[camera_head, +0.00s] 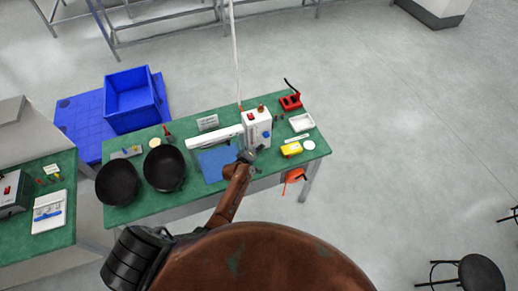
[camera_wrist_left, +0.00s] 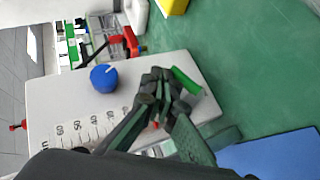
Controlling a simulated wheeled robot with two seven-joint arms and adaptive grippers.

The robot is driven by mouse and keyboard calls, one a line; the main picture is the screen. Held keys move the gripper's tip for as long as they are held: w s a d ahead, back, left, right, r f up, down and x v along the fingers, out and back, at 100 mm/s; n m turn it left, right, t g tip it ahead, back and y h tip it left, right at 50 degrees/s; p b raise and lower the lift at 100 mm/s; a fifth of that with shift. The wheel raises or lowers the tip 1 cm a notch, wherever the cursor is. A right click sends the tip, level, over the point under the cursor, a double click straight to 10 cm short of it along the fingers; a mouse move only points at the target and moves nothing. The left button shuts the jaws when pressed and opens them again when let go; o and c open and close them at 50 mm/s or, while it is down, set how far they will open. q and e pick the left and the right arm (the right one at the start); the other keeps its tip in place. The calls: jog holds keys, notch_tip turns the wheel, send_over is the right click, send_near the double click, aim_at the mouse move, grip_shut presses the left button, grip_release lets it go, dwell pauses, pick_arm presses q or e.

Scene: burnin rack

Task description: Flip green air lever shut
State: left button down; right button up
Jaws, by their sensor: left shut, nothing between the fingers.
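The green air lever (camera_wrist_left: 187,81) is a short green bar at the edge of the white control box (camera_wrist_left: 50,95) in the left wrist view. My left gripper (camera_wrist_left: 165,82) is shut and empty, its fingertips right beside the lever; I cannot tell whether they touch it. In the head view my left gripper (camera_head: 248,156) is at the front of the white box (camera_head: 257,128). The lever cannot be made out there. The box face carries a blue knob (camera_wrist_left: 104,78) and a printed scale. My right gripper is not in view.
The green bench (camera_head: 225,115) holds two black bowls (camera_head: 164,168) at left, a blue mat (camera_head: 214,162), a yellow item (camera_head: 291,148) and a white tray (camera_head: 302,122) at right. A red clamp-like tool (camera_head: 290,101) stands behind.

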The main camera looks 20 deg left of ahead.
pick_arm(q)
jog(key=shift+w+d+f, duration=0.25)
jog(key=shift+w+d, duration=0.05)
jog(key=shift+d, duration=0.1)
dwell(0.7)
jog(key=shift+r, duration=0.1)
dwell(1.0)
jog(key=r+p, duration=0.2)
jog(key=a+r+p, duration=0.1)
jog(key=r, duration=0.1)
jog(key=shift+a+r+p, duration=0.2)
jog(key=shift+p, duration=0.2)
jog(key=s+d+r, duration=0.2)
jog(key=s+r, duration=0.4)
jog(key=r, duration=0.1)
jog(key=shift+w, duration=0.1)
